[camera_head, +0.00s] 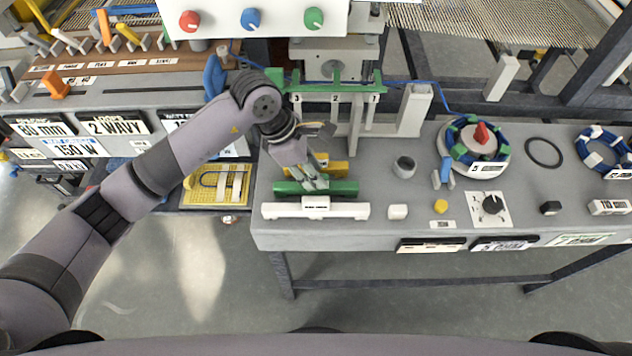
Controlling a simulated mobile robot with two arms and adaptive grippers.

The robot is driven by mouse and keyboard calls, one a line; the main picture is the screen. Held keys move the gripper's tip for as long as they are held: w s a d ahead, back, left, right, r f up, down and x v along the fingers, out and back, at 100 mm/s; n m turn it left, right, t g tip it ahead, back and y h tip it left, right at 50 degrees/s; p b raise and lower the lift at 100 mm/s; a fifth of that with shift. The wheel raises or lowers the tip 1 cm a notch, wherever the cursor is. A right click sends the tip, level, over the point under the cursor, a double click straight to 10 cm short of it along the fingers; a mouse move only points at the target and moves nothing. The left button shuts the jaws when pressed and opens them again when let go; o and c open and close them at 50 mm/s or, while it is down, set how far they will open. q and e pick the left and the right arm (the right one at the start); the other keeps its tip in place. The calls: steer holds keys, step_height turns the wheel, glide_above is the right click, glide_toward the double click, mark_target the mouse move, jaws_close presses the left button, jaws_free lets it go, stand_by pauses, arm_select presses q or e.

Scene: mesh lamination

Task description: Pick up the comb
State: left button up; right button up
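A long green bar (345,187), which may be the comb, lies near the front left edge of the grey table (420,230). My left gripper (315,183) reaches down over this bar from behind, with its fingertips at the bar's middle. The fingers cover part of the bar, and I cannot tell whether they grip it. A white bar with a raised middle block (316,205) lies just in front. Another green toothed piece (340,86) sits on the stand behind, above the numbers 3, 2 and 1. My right gripper is out of view.
A yellow block (333,168) lies behind the green bar. A yellow tray (205,195) is left of the table.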

arm_select(q)
steer(key=shift+f, duration=0.4)
step_height(320, 180, down, 4)
steer(key=shift+w+d+r+p, duration=0.1)
steer(key=shift+d+r+p, duration=0.1)
steer(key=shift+p, duration=0.9)
steer(key=shift+d+f, duration=0.15)
steer(key=shift+f, duration=0.4)
steer(key=shift+c, duration=0.6)
jaws_close()
steer(key=shift+w, duration=0.1)
